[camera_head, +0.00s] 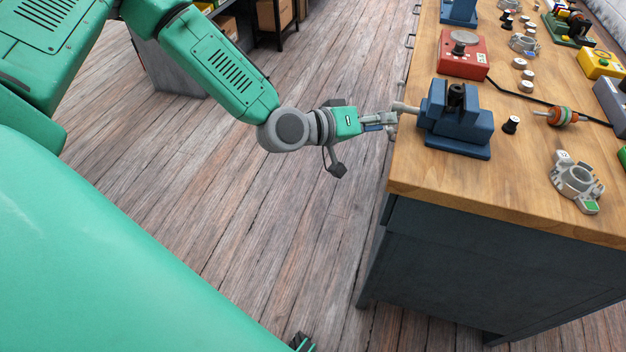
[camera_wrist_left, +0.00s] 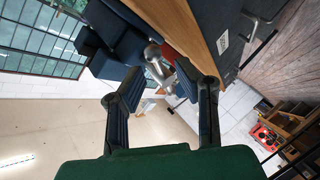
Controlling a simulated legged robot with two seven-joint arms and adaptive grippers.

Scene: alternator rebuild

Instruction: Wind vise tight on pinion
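The blue vise (camera_head: 455,130) stands at the near left edge of the wooden bench. A dark cylindrical part (camera_head: 456,95), which looks like the pinion, is upright between its jaws; whether it is clamped tight I cannot tell. The vise's grey screw handle (camera_head: 403,107) sticks out past the bench edge. My left gripper (camera_head: 391,121) is at this handle, pointing at the vise. In the left wrist view, the fingers (camera_wrist_left: 152,92) are spread apart, with the grey handle (camera_wrist_left: 157,66) ahead between their tips; contact is unclear. The right gripper is not in view.
On the bench (camera_head: 425,180), a red box (camera_head: 463,55) stands behind the vise.

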